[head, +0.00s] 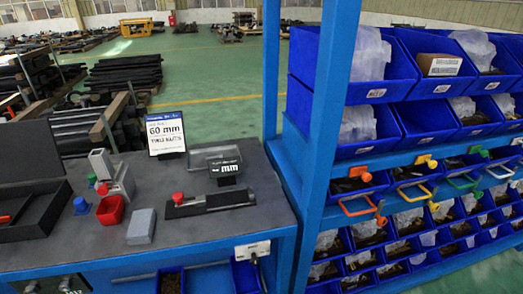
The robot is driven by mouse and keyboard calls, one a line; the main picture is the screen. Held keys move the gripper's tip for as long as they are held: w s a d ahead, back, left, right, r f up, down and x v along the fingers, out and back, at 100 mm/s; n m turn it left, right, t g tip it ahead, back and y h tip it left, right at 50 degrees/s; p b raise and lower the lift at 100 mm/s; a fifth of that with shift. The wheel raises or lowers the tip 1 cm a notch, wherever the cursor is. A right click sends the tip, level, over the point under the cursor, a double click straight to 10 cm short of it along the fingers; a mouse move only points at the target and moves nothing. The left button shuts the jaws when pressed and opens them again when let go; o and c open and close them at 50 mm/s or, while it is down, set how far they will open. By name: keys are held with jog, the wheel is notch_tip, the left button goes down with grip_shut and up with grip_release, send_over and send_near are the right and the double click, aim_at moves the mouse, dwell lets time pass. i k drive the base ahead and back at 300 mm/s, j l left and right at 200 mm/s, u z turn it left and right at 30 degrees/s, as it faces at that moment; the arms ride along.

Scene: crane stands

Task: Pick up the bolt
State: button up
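I cannot make out a single loose bolt with certainty in the head view. The grey workbench (205,238) at the left front carries several small things. Among them are a small red open box (110,211), a grey block (141,227), a blue piece with a rounded top (81,206) and a black fixture (212,201) with a red knob (178,198). A grey upright device (101,165) stands behind the red box. Many blue bins on the right hold small dark parts, too small to tell apart. My gripper is not in view.
A blue rack (327,110) with a thick upright post stands right of the bench, filled with blue bins (362,87) and coloured handles. A black tray (30,215) lies at left. Green floor (215,85) is open behind.

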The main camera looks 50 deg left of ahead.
aim_at(214, 157)
jog(key=k+j+z, duration=0.1)
jog(key=z, duration=0.25)
jog(key=k+z, duration=0.4)
jog(key=k+j, duration=0.1)
jog(key=k, duration=0.75)
jog(key=k+u, duration=0.3)
jog(key=k+j+u, duration=0.15)
jog(key=u, duration=0.2)
jog(key=k+j, duration=0.05)
jog(key=k, duration=0.05)
